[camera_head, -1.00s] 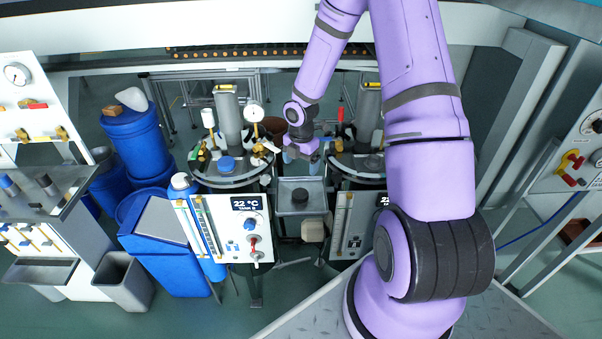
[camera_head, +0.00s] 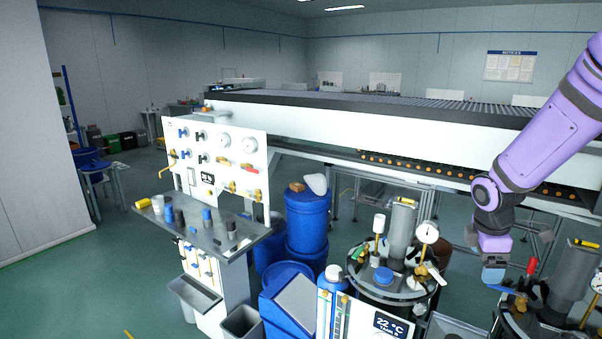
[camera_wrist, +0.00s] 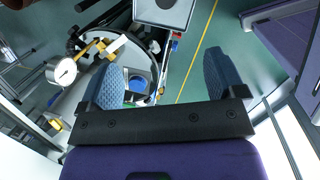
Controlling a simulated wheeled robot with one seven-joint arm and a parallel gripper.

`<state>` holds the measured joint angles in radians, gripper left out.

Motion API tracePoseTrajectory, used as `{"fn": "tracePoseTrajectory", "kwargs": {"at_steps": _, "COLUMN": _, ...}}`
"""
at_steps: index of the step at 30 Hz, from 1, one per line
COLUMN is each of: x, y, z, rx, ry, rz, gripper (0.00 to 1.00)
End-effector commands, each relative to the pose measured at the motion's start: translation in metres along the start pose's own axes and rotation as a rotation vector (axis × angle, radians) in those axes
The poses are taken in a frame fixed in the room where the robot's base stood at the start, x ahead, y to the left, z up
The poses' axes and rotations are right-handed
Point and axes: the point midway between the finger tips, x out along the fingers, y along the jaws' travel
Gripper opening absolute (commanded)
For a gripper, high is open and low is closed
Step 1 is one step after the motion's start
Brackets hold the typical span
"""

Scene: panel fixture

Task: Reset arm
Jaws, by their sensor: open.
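My purple arm comes in from the right side of the head view. My gripper (camera_head: 494,279) hangs at its end, pointing down, between the two round tank tops. In the wrist view my gripper (camera_wrist: 172,80) shows two blue ridged fingers spread wide apart with nothing between them. Below it are the floor with a yellow line and part of a tank top (camera_wrist: 100,35). The left tank top (camera_head: 385,292) carries a gauge (camera_head: 427,233) and a blue cap (camera_head: 383,275). The gripper appears clear of both tanks.
A panel fixture (camera_head: 225,150) with gauges and valves stands at left behind a grey shelf (camera_head: 200,232). Blue barrels (camera_head: 307,217) stand between it and the tanks. A long white conveyor (camera_head: 380,125) runs behind. Open green floor lies at far left.

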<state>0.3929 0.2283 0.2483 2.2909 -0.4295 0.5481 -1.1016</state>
Motion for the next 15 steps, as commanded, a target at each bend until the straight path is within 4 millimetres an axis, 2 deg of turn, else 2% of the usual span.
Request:
{"fn": "tracePoseTrajectory", "kwargs": {"at_steps": 1, "x": -0.020, "y": -0.005, "z": -0.001, "rx": 0.056, "ry": -0.006, "rz": 0.024, "gripper": 0.89}}
{"fn": "tracePoseTrajectory", "kwargs": {"at_steps": 6, "x": -0.071, "y": -0.027, "z": -0.002, "rx": 0.266, "ry": -0.005, "rz": 0.074, "gripper": 0.89}}
{"fn": "tracePoseTrajectory", "kwargs": {"at_steps": 15, "x": -0.149, "y": -0.080, "z": -0.006, "rx": 0.636, "ry": 0.067, "rz": 0.149, "gripper": 0.89}}
